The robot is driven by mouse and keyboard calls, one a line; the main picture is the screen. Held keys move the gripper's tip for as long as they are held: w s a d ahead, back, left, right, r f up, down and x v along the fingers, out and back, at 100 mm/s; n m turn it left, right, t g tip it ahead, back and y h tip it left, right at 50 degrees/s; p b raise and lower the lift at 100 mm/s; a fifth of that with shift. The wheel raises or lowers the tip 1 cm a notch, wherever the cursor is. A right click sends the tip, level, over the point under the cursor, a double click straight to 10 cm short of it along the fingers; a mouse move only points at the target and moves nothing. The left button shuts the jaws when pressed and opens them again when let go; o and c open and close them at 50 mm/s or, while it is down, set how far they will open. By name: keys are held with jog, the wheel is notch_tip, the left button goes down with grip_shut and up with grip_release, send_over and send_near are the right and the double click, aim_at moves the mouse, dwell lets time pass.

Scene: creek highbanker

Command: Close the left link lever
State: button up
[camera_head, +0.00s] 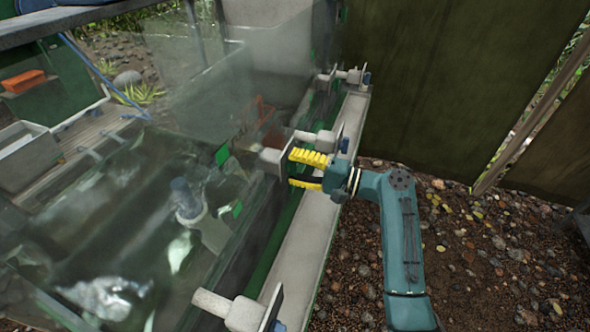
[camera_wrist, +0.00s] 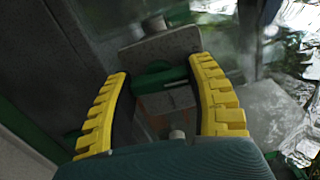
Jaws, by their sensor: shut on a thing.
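My gripper (camera_head: 291,169) has its two yellow fingers around a middle link fitting on the long rail. A grey block (camera_head: 270,160) of this fitting shows just left of the fingertips, and a pale rounded handle (camera_head: 324,140) lies above them. In the wrist view my gripper (camera_wrist: 160,72) spans a green bar (camera_wrist: 160,80) under a grey plate (camera_wrist: 160,48). The fingers are apart, with the lever between them. The exact contact is partly hidden. Similar fittings sit at the far end (camera_head: 345,76) and near end (camera_head: 243,312) of the rail.
A clear, wet trough (camera_head: 110,230) lies left of the pale rail (camera_head: 300,255). A dark green wall (camera_head: 450,80) stands behind. Pebbly ground (camera_head: 490,250) lies to the right. An orange block (camera_head: 24,81) rests at the far left.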

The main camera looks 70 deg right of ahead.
jog(key=shift+n, duration=0.5)
jog(key=o, duration=1.2)
jog(key=s, duration=1.2)
jog(key=shift+d, duration=0.4)
jog(key=s+p, duration=0.2)
jog(key=s, duration=1)
jog(key=shift+d, duration=0.45)
